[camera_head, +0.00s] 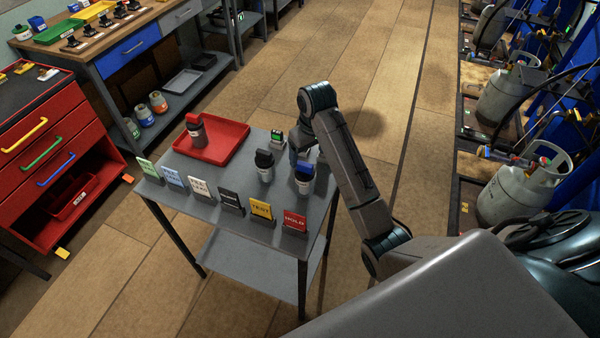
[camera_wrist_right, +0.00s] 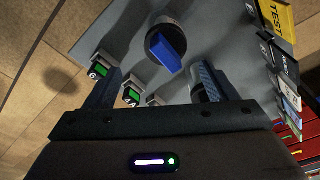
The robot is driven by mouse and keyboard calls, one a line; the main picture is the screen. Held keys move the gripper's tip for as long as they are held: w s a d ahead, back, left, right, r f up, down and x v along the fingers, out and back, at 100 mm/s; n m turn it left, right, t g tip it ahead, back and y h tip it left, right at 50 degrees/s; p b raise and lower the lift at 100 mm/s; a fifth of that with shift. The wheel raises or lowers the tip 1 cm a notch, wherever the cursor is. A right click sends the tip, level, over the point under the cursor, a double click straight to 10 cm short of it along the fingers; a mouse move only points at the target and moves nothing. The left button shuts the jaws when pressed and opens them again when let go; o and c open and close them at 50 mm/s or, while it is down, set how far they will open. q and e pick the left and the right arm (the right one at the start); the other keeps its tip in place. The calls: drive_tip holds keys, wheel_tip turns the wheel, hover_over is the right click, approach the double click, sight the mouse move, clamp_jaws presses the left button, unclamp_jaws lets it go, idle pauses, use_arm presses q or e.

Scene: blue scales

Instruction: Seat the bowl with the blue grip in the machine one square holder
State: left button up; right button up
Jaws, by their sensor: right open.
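The bowl with the blue grip (camera_head: 304,178) stands upright near the right edge of the grey table. In the right wrist view its blue grip (camera_wrist_right: 168,52) lies ahead of the gap between my fingers, apart from both. My right gripper (camera_wrist_right: 157,78) is open and empty, pointing down at the bowl. In the head view the right gripper (camera_head: 300,140) shows partly behind my forearm, just beyond the blue grip. I cannot pick out the machine one square holder. My left gripper is out of view.
A bowl with a black grip (camera_head: 265,168) stands close left of the blue one. A red tray (camera_head: 232,138) holds a red-gripped bowl (camera_head: 196,132). Several label cards, including a red HOLD card (camera_head: 294,221), line the front edge. Small green-display blocks (camera_wrist_right: 132,95) sit beside my fingers.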

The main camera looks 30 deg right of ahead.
sight(308, 165)
drive_tip(key=f, duration=0.1)
drive_tip(key=w+f, duration=0.1)
drive_tip(key=f, duration=0.1)
drive_tip(key=shift+w+f+p, duration=0.1)
drive_tip(key=shift+f+p, duration=0.15)
drive_tip(key=shift+p, duration=0.1)
drive_tip(key=shift+s+f, duration=0.3)
drive_tip(key=shift+s, duration=0.4)
drive_tip(key=shift+s+a+f+p, duration=0.1)
drive_tip(key=shift+s+p, duration=0.1)
drive_tip(key=shift+p, duration=0.15)
drive_tip(key=f+p, duration=0.1)
drive_tip(key=w+f, duration=0.1)
drive_tip(key=f, duration=0.1)
drive_tip(key=f+p, duration=0.1)
drive_tip(key=f, duration=0.1)
drive_tip(key=shift+w+a+p, duration=0.2)
drive_tip(key=shift+a+p, duration=0.1)
drive_tip(key=shift+a, duration=0.05)
drive_tip(key=shift+s+f, duration=0.1)
drive_tip(key=shift+f, duration=0.15)
drive_tip(key=shift+s, duration=0.15)
drive_tip(key=shift+c, duration=0.2)
drive_tip(key=shift+f, duration=0.1)
drive_tip(key=c, duration=1.2)
